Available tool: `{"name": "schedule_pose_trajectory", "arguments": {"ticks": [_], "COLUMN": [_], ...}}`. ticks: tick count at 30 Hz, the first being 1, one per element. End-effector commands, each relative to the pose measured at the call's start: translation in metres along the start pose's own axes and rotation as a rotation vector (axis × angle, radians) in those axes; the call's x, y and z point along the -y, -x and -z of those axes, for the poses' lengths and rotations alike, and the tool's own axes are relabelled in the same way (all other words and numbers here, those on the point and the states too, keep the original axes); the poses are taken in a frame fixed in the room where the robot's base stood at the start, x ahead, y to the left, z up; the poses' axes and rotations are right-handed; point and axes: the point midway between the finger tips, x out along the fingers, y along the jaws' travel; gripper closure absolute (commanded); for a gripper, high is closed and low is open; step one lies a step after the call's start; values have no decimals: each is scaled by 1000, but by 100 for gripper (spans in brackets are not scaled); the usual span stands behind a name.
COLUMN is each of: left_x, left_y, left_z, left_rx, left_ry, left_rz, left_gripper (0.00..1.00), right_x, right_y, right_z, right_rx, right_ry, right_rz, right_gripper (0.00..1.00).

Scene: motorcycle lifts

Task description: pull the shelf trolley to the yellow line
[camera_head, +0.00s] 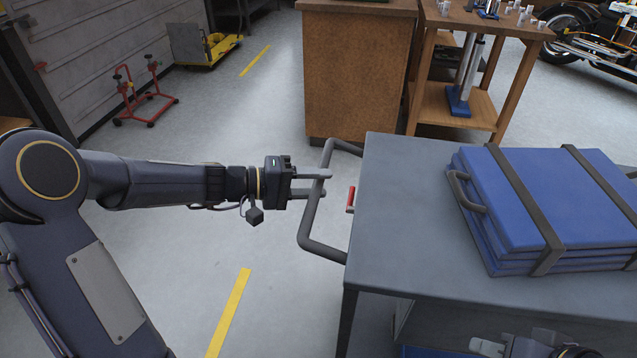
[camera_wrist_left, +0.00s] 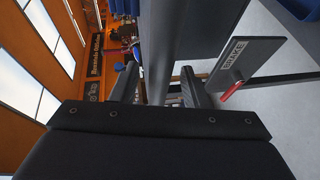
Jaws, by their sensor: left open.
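The shelf trolley (camera_head: 400,200) is a grey metal cart at the right, with a bent tube handle (camera_head: 309,216) on its left end. My left gripper (camera_head: 328,185) is at the handle with its jaws open. In the left wrist view the grey handle bar (camera_wrist_left: 170,50) runs between the two fingers (camera_wrist_left: 157,85); contact cannot be told. A red brake lever (camera_head: 351,198) sits beside the handle; a BRAKE plate (camera_wrist_left: 245,65) shows in the wrist view. A yellow line (camera_head: 229,312) lies on the floor left of the trolley. Part of my right arm (camera_head: 535,346) shows at the bottom edge, its jaws unclear.
Blue strapped pads (camera_head: 540,195) lie on the trolley top. A wooden cabinet (camera_head: 357,75) and a wooden bench (camera_head: 480,105) stand behind it. A red stand (camera_head: 143,95) and a yellow cart (camera_head: 210,50) are at the back left. Another yellow stripe (camera_head: 255,60) lies near them. The floor left of the trolley is clear.

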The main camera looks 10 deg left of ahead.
Motion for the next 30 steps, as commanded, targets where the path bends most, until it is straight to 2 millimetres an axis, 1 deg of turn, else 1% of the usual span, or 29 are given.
{"name": "schedule_pose_trajectory", "arguments": {"ticks": [3,11,20,21,30], "left_x": [0,0,0,0,1], "left_y": [-7,-8,-8,-8,-5], "left_z": [0,0,0,0,1], "left_rx": [0,0,-1,0,-1], "left_ry": [1,1,1,1,0], "left_rz": [-1,0,0,0,1], "left_gripper": [59,59,98,100,100], "right_x": [0,0,0,0,0], "right_y": [0,0,0,0,-1], "right_z": [0,0,0,0,0], "right_rx": [0,0,0,0,0], "right_ry": [0,0,0,0,0], "right_rz": [0,0,0,0,0], "right_gripper": [66,66,66,66,66]}}
